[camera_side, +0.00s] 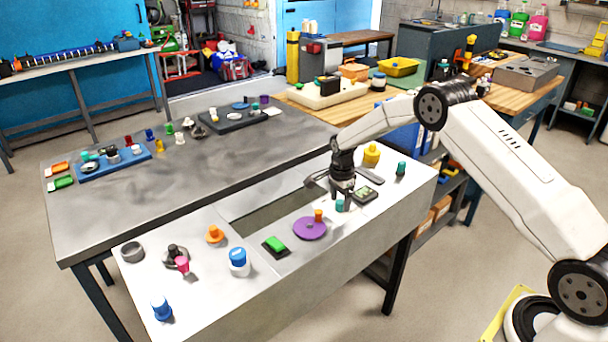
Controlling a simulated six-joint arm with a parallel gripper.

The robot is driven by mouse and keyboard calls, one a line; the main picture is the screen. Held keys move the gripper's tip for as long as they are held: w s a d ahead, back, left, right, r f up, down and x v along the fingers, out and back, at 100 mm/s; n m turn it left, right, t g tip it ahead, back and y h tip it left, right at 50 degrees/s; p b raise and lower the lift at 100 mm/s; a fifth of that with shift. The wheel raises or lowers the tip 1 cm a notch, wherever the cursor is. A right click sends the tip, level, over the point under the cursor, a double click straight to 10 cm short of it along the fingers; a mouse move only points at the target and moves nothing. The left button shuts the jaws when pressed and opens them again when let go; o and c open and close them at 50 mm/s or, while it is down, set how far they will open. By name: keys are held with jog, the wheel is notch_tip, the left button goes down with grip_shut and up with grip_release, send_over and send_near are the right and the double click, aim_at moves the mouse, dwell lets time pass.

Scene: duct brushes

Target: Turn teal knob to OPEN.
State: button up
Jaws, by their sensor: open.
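My gripper (342,190) points down over the right part of the light grey bench top. A small teal piece (340,206) shows right at its fingertips; I cannot tell whether the fingers are around it or just above it. A second teal piece, short and upright (401,168), stands apart near the right end of the bench. I cannot tell from this view which one is the teal knob. No OPEN marking can be read. The gap between the fingers is too small to make out here.
A purple disc with an orange knob (309,228) and a green switch (275,244) lie left of the gripper. A dark-screened device (364,194) and a yellow knob (371,154) are close on its right. A rectangular opening (272,209) lies behind. Several other knobs stand further left.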

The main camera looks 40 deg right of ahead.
jog(key=shift+f, duration=0.15)
grip_shut()
